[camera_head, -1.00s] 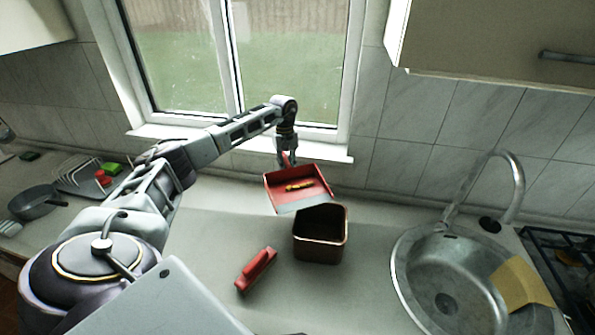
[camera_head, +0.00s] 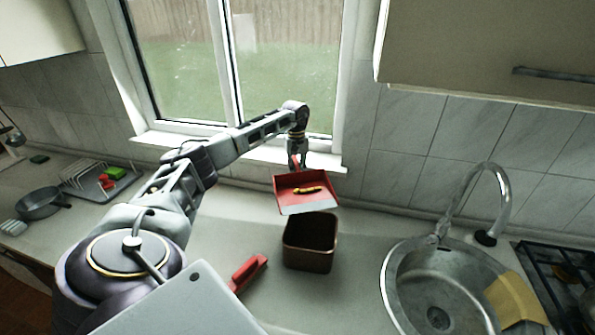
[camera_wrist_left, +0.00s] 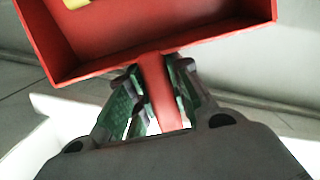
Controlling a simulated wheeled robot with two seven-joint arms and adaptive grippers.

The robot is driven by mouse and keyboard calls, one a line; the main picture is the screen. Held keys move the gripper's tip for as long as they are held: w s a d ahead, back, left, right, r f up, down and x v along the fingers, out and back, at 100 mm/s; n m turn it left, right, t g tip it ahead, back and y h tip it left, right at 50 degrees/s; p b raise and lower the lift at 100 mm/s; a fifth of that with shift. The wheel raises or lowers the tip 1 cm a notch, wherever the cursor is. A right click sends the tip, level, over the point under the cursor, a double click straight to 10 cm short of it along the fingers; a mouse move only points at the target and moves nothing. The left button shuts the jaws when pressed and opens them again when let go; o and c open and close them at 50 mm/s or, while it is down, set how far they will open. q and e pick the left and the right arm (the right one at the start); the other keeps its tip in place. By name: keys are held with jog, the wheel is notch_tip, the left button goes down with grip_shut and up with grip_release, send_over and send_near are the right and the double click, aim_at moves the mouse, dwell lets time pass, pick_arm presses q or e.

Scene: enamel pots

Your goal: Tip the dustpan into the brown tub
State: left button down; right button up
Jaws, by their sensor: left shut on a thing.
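A red dustpan (camera_head: 289,188) with a pale front lip is held in the air, with a small yellow item (camera_head: 308,190) lying in it. My left gripper (camera_head: 297,160) is shut on the dustpan's handle; the handle (camera_wrist_left: 162,95) shows between its fingers in the left wrist view. The brown tub (camera_head: 309,262) stands on the counter, open at the top. The dustpan is above the tub's back edge, its lip towards the tub. What is inside the tub is too dark to tell. My right gripper is not in view.
A red brush (camera_head: 247,273) lies on the counter left of the tub, partly hidden by my body. A steel sink (camera_head: 405,290) with a tap and a yellow cloth (camera_head: 515,300) is at the right. A dish rack (camera_head: 95,178) and a pan (camera_head: 40,203) are at the far left.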

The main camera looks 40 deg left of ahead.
pick_arm(q)
jog(key=shift+d+r+y, duration=0.1)
jog(key=shift+r+y, duration=0.15)
jog(key=shift+y, duration=0.05)
jog(key=shift+s+d+r+t+y, duration=0.2)
jog(key=shift+r+t+y, duration=0.1)
jog(key=shift+r+t, duration=0.1)
jog(key=shift+s+d+r+t+y+b, duration=0.15)
jog(key=shift+d+r+t+y+b, duration=0.15)
jog(key=shift+r+y+b, duration=0.25)
jog(key=shift+s+d+r+t+y+b, duration=0.35)
jog(key=shift+r+y+b, duration=0.3)
jog(key=shift+b, duration=0.3)
jog(key=shift+s+d+r+t+y+b, duration=0.35)
jog(key=shift+d+r+t+y+b, duration=0.25)
jog(key=shift+b, duration=0.3)
jog(key=shift+s+d+r+t+y+b, duration=0.55)
jog(key=shift+s+d+r+y+b, duration=0.35)
jog(key=shift+d+r+b, duration=0.5)
jog(key=t+y+b, duration=0.2)
jog(key=y+b, duration=0.1)
send_near(298, 169)
jog(key=v, duration=0.3)
jog(key=shift+d+r, duration=0.1)
jog(key=shift+r, duration=0.2)
